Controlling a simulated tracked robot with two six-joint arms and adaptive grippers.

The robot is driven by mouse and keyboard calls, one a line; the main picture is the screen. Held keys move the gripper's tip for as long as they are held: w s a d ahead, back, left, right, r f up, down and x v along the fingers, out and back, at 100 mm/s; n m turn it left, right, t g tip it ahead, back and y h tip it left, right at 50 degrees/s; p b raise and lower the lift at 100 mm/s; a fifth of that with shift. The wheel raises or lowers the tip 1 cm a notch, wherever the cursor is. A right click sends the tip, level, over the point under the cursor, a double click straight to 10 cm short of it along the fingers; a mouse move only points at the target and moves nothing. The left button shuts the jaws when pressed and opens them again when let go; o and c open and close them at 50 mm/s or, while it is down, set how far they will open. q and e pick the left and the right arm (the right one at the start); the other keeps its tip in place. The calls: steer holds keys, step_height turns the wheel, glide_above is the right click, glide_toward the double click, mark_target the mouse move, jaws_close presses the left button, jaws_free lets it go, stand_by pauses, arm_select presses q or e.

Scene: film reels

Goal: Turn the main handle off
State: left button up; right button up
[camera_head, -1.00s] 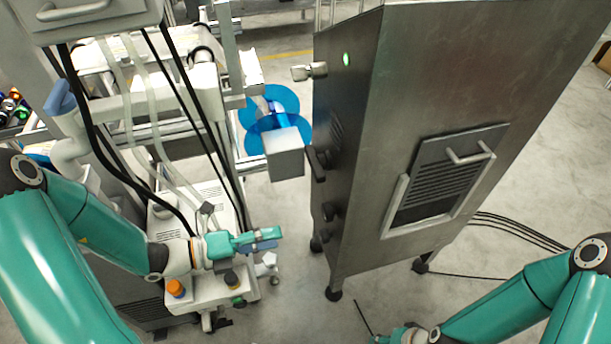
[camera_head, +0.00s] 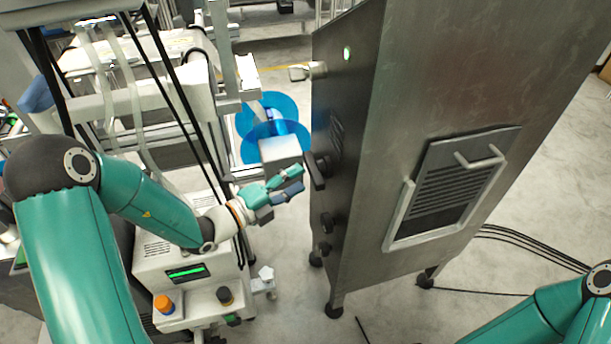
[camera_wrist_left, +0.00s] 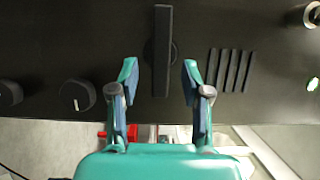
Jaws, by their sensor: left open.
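The main handle (camera_head: 316,171) is a black bar on the dark left side of the metal cabinet (camera_head: 440,105). In the left wrist view the handle (camera_wrist_left: 162,40) stands upright in the picture, in front of a round black hub. My left gripper (camera_head: 301,179) is open and just left of the handle. In the left wrist view its two fingertips (camera_wrist_left: 160,72) lie on either side of the handle's lower part, with a gap on each side. Whether they reach around it in depth I cannot tell. My right gripper is out of view.
Black knobs (camera_head: 327,222) sit below the handle, with a vent (camera_head: 337,135), a metal fitting (camera_head: 308,71) and a green light (camera_head: 347,53) above. Blue reels (camera_head: 262,128) and a white machine (camera_head: 190,270) stand left. Cables (camera_head: 520,245) cross the floor at right.

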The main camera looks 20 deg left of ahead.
mark_target(309, 172)
arm_select(q)
steer(key=x, duration=0.3)
steer(key=shift+w+d, duration=0.15)
steer(key=shift+w, duration=0.05)
jaws_close()
